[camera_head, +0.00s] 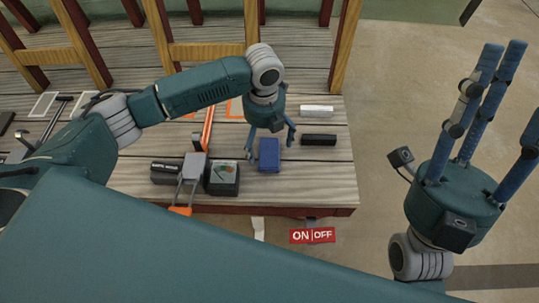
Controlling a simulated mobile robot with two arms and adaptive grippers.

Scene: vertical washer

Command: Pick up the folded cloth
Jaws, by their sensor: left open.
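A small dark-blue block (268,156), which looks like the folded cloth, lies on the grey plank table near its front edge. My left gripper (270,145) points down directly over it, with its fingers spread on either side. It is open, and I cannot tell whether the fingers touch the block. My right gripper (508,85) is at the right, off the table over the floor. Its long blue fingers point up, apart and empty.
A white bar (317,111) and a black bar (318,140) lie right of the block. A gauge box (222,178), a grey-and-orange clamp-like item (191,177) and a black box (165,172) stand left. A red ON/OFF sign (312,235) is at the front.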

